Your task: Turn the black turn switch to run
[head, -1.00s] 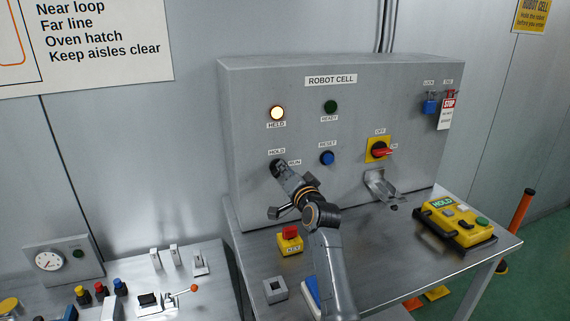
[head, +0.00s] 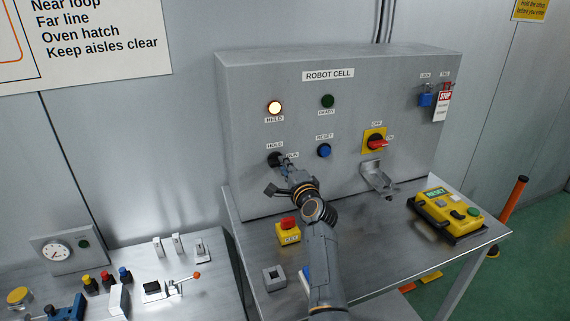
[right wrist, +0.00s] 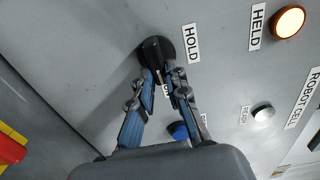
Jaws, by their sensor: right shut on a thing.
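The black turn switch (head: 274,159) is on the grey ROBOT CELL panel (head: 368,90), between the HOLD label (head: 275,146) and the partly covered RUN label. My right gripper (head: 284,162) reaches it from the lower right and is shut on it. In the right wrist view the fingertips (right wrist: 164,72) close around the lower part of the black knob (right wrist: 156,48). The fingers hide part of the knob, so I cannot tell which way it points. The HELD lamp (head: 275,107) is lit; the READY lamp (head: 327,101) is dark. My left gripper is not in view.
Right of the switch are a blue RESET button (head: 324,150), a red-and-yellow OFF/ON switch (head: 375,142) and a metal bracket (head: 379,181). On the table (head: 362,240) stand a red-topped yellow button box (head: 288,231) and a yellow pendant (head: 446,213).

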